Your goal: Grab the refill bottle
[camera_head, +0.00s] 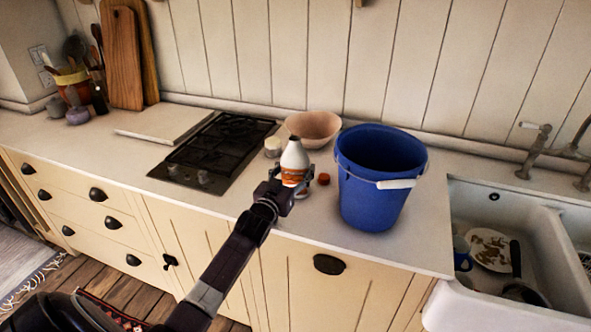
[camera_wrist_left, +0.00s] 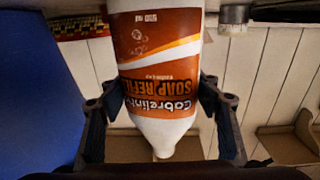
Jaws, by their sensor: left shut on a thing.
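The refill bottle (camera_head: 294,157) is white with an orange-brown label and a dark top, upright over the counter beside the blue bucket. In the left wrist view the bottle (camera_wrist_left: 158,60) appears upside down, and its label reads "SOAP REFILL". My left gripper (camera_head: 292,184) is shut on it, with one finger on each side of the label. The gripper hides the bottle's lower part in the head view, so I cannot tell whether its base touches the counter. My right gripper is not in view.
A blue bucket (camera_head: 373,200) stands close right of the bottle. A small red-orange cap (camera_head: 323,179) lies between them. Behind are a pinkish bowl (camera_head: 313,128) and a small white jar (camera_head: 273,146). A black hob (camera_head: 217,150) is left; a sink (camera_head: 470,205) with dishes is right.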

